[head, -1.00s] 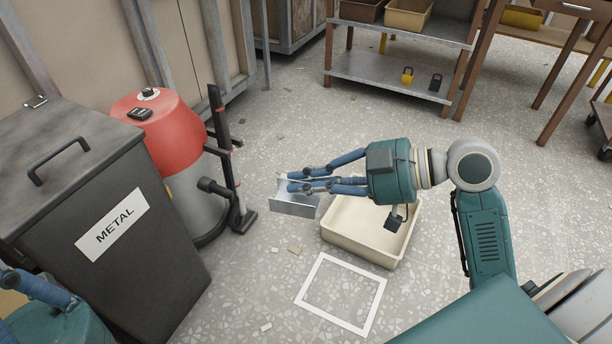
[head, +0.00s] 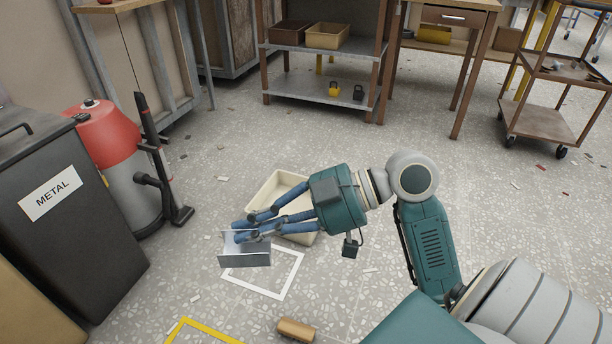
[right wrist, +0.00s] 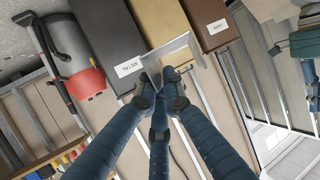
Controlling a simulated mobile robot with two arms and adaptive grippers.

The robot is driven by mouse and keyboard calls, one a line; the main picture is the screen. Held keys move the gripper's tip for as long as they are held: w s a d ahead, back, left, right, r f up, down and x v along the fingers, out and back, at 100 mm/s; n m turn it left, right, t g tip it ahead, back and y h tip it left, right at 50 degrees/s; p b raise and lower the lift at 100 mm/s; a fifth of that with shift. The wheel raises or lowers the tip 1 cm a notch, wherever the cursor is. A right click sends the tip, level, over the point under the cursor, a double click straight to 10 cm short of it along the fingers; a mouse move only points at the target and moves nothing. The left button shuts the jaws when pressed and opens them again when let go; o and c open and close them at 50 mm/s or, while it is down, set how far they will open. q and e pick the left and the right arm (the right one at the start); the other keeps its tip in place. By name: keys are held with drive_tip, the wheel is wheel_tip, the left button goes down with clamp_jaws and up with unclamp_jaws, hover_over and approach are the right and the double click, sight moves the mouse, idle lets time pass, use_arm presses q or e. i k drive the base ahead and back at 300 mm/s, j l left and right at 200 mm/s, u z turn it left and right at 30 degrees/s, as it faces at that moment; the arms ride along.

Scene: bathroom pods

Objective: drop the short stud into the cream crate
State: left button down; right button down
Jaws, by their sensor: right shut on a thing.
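The short stud (head: 245,249) is a short silver metal channel. My right gripper (head: 250,232) is shut on it and holds it up in the air. The stud also shows in the right wrist view (right wrist: 178,50), across the fingertips (right wrist: 160,84). The cream crate (head: 268,187) stands on the floor behind the gripper, which hides part of it. In the head view the stud appears in front of the crate's near left side, not over its opening. My left gripper seems to show partly at the right edge of the right wrist view (right wrist: 308,70); its fingers are unclear.
A white square outline (head: 289,283) lies on the floor below the stud. A yellow outline (head: 190,324) and a brown block (head: 296,329) are nearer. The METAL bin (head: 75,215) and a red vacuum (head: 110,140) stand left. A shelf (head: 330,92) and a cart (head: 545,120) stand behind.

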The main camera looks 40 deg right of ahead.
sight(296, 208)
drive_tip(key=k+l+u, duration=0.1)
drive_tip(key=l, duration=0.3)
drive_tip(key=k+l+u, duration=0.15)
drive_tip(key=l, duration=0.25)
drive_tip(key=k+l+u, duration=0.1)
drive_tip(key=l, duration=0.25)
drive_tip(key=k+l+u, duration=0.15)
drive_tip(key=l, duration=0.2)
drive_tip(key=i+l+u, duration=0.1)
drive_tip(key=l, duration=0.3)
drive_tip(key=i+l, duration=0.2)
drive_tip(key=l, duration=0.15)
drive_tip(key=i+l+u, duration=0.15)
drive_tip(key=l, duration=0.25)
drive_tip(key=i+l+u, duration=0.1)
drive_tip(key=l, duration=0.3)
